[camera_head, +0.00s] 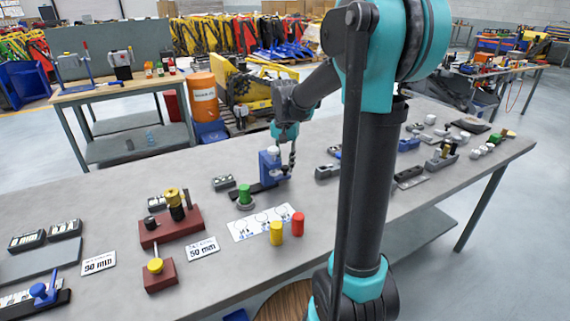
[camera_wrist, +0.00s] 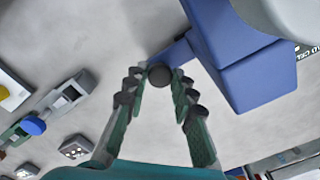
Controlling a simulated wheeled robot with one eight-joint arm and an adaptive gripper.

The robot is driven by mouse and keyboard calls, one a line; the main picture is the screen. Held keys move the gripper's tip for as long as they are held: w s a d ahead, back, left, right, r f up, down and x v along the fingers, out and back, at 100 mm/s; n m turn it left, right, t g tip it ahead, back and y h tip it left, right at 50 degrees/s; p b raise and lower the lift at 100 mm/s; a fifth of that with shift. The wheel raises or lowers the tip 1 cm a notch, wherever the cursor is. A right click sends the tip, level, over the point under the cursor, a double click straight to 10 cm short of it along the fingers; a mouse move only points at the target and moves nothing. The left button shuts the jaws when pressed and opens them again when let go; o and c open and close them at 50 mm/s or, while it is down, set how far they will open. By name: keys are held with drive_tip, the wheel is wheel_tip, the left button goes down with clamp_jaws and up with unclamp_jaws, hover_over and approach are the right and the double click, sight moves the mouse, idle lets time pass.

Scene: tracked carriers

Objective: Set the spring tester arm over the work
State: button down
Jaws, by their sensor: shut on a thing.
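The spring tester (camera_head: 270,166) is a blue upright block with a pale round top, standing near the middle of the bench. In the wrist view its blue body (camera_wrist: 245,60) fills the upper right, and a short blue arm ends in a dark round knob (camera_wrist: 160,75). My gripper (camera_wrist: 157,84) has its two fingers closed around that knob. In the head view my gripper (camera_head: 290,163) is at the tester's right side, pointing down. A green cylinder (camera_head: 245,194) stands upright just left of the tester, by its dark base; whether the arm lies over it I cannot tell.
A printed white sheet (camera_head: 262,222) lies in front, with yellow (camera_head: 276,233) and red (camera_head: 298,223) cylinders standing on or beside it. Red-based fixtures (camera_head: 170,232) and a 50 mm card (camera_head: 202,249) are at left. Small grey parts (camera_head: 328,171) crowd the right side.

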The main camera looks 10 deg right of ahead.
drive_tip(key=shift+a, duration=0.1)
drive_tip(key=s+a, duration=0.1)
drive_tip(key=a, duration=0.2)
drive_tip(key=s+a, duration=0.1)
drive_tip(key=a, duration=0.2)
drive_tip(key=s+a, duration=0.1)
drive_tip(key=a, duration=0.2)
drive_tip(key=shift+s+a, duration=0.1)
drive_tip(key=shift+a, duration=0.25)
drive_tip(key=c, duration=1.4)
unclamp_jaws()
drive_tip(key=shift+a, duration=0.15)
drive_tip(key=shift+o, duration=0.7)
drive_tip(key=shift+r, duration=0.15)
wheel_tip(320, 180, up, 12)
drive_tip(key=shift+s+f, duration=0.15)
drive_tip(key=shift+f, duration=0.05)
